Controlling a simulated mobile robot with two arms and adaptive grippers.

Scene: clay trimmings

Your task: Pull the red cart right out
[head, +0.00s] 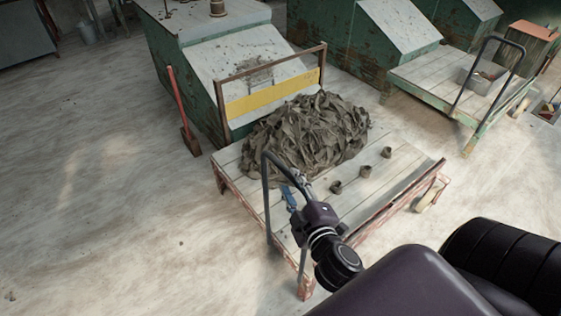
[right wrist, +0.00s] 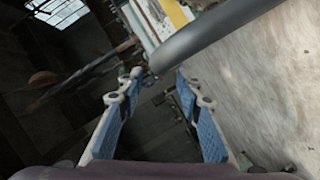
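The red cart (head: 394,178) has a pale plank deck and a worn red frame in the middle of the head view. A heap of grey-brown clay trimmings (head: 308,135) covers its far part, with a few small clay pieces on the bare planks. Its dark tubular handle (head: 266,205) rises at the near left end. My right gripper (head: 296,186) is at the handle's upper bar, open. In the right wrist view the dark handle bar (right wrist: 205,38) lies at or just beyond the fingertips (right wrist: 158,74). My left gripper is out of view.
Green sloped machines (head: 205,100) stand behind the cart. A red-handled tool (head: 179,105) stands upright left of it. A green cart (head: 420,75) carrying a grey bin (head: 480,78) stands at the right. The floor left and front left is clear.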

